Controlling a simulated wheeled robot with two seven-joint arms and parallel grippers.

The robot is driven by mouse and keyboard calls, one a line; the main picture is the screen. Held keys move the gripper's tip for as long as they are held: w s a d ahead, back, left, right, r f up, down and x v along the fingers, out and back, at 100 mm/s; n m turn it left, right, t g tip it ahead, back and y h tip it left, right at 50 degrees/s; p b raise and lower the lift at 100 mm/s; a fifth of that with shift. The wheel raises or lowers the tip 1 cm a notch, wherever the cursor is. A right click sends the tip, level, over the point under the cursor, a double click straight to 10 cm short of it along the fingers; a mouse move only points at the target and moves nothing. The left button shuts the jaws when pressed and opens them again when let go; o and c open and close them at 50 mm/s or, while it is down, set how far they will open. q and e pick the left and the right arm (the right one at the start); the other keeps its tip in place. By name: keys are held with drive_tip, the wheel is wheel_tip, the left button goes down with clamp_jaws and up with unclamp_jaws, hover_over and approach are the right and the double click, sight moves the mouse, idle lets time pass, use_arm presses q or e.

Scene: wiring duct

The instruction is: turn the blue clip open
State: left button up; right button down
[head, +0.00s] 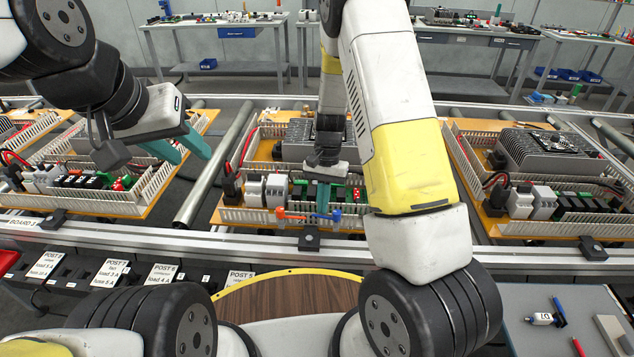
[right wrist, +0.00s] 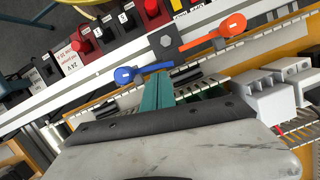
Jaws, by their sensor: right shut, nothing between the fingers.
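The blue clip (head: 337,216) is at the front edge of the middle board (head: 232,211). The orange clip also shows in the head view (head: 281,213). My right gripper (head: 322,207) is shut and empty. In the right wrist view its teal fingertips (right wrist: 157,76) are beside the blue clip's arm; I cannot tell if they touch.
White slotted duct walls (head: 245,215), terminal blocks (head: 265,190) and a grey finned unit (head: 300,140) crowd the middle board. Similar boards stand left and right on the rail (head: 400,250). Labelled posts (head: 105,272) stand in front at the left. Pens and a tag lie on the right-hand table.

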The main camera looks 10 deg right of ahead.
drive_tip(key=shift+s+a+n, duration=0.4)
drive_tip(key=shift+s+n, duration=0.3)
drive_tip(key=shift+n, duration=0.2)
